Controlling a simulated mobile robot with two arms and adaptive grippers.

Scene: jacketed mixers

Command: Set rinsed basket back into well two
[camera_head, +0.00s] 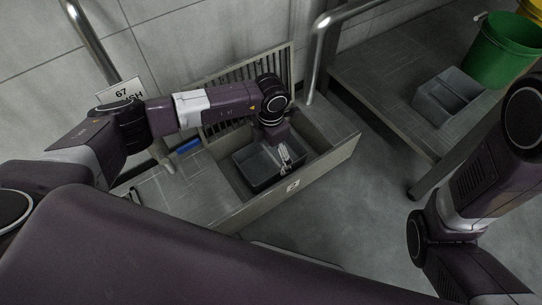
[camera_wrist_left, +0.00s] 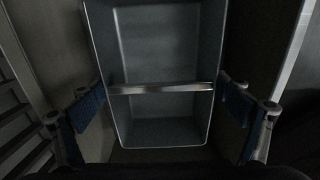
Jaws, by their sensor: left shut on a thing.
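The grey two-compartment basket (camera_head: 257,164) is inside the opening of a metal-walled well (camera_head: 325,165), whose front plate carries a small white label (camera_head: 293,186) that looks like a 2. I cannot tell whether the basket touches the well floor. My left gripper (camera_head: 284,156) reaches down at the basket's right side and is shut on it. In the left wrist view the basket (camera_wrist_left: 160,45) lies below, with a light bar across its middle, and the blue-padded fingers of the gripper (camera_wrist_left: 162,108) stand on either side. My right gripper is out of view.
A slatted grate (camera_head: 245,85) stands behind the well, against the tiled wall. Metal pipes (camera_head: 318,50) rise near the well's back corner. On a bench at the right are another grey divided basket (camera_head: 447,97) and a green bucket (camera_head: 497,50).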

